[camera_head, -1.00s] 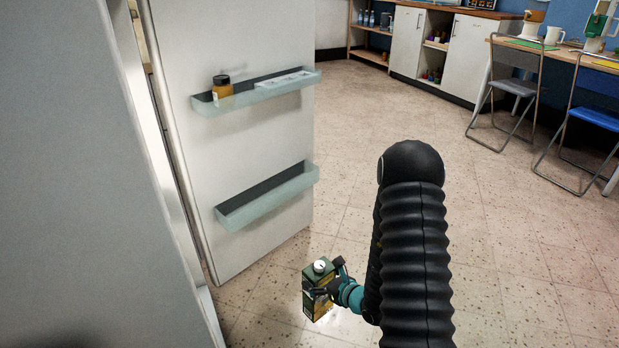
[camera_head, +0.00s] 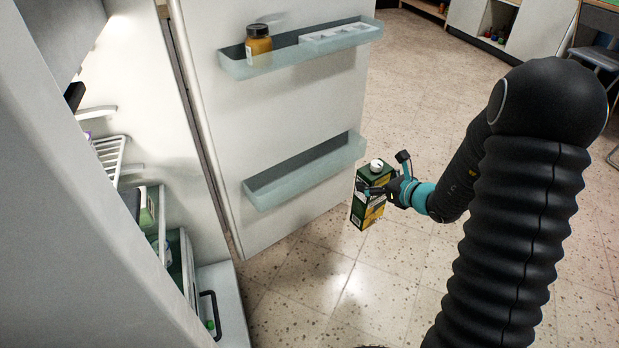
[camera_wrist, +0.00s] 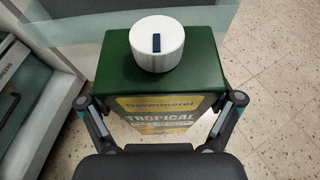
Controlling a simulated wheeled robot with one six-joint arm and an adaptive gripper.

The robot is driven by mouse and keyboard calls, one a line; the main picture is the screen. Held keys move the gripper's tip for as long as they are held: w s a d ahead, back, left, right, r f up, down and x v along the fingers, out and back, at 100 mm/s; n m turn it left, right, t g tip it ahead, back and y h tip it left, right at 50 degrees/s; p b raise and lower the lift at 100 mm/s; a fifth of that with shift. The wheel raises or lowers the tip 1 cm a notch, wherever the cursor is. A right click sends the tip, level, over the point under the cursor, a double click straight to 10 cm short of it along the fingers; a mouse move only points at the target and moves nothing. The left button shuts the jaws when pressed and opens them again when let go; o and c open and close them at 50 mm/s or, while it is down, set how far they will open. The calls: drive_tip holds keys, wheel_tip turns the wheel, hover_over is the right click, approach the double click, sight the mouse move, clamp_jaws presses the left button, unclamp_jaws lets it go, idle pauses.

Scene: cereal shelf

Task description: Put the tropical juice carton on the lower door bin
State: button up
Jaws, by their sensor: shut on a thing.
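The tropical juice carton (camera_head: 369,203) is green and yellow with a white cap. My gripper (camera_head: 379,187) is shut on it and holds it upright in the air, to the right of the open fridge door. In the wrist view the carton (camera_wrist: 165,104) stands between my two fingers, with "TROPICAL" on its label and the white cap on top. The lower door bin (camera_head: 262,199) is a pale blue-green tray on the door, left of the carton, and looks empty. The carton appears close to its right end; the exact gap is hard to judge.
The upper door bin (camera_head: 237,68) holds a brown jar (camera_head: 258,45) and a white egg tray (camera_head: 340,36). The open fridge door (camera_head: 235,130) stands left of the carton. Fridge shelves and a drawer (camera_head: 222,305) show at the lower left. The floor (camera_head: 330,290) is clear.

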drive_tip(key=shift+g+y, duration=0.3)
drive_tip(key=r, duration=0.4)
drive_tip(key=r+b, duration=0.1)
drive_tip(key=r, duration=0.4)
drive_tip(key=w+r+b, duration=0.1)
drive_tip(key=r, duration=0.4)
drive_tip(key=shift+a+r, duration=0.2)
drive_tip(key=shift+a, duration=0.2)
drive_tip(key=w+a, duration=0.4)
drive_tip(key=w, duration=0.1)
drive_tip(key=w+a+f, duration=0.1)
drive_tip(key=w+a, duration=0.7)
drive_tip(key=w, duration=0.1)
drive_tip(key=shift+w+a+f, duration=0.25)
drive_tip(key=shift+w+a, duration=0.1)
wheel_tip(320, 180, down, 5)
drive_tip(key=shift+r+b, duration=0.1)
drive_tip(key=shift+b, duration=0.2)
drive_tip(key=shift+w+a+f, duration=0.1)
drive_tip(key=shift+w+f, duration=0.05)
drive_tip(key=shift+f, duration=0.3)
drive_tip(key=o, duration=1.5)
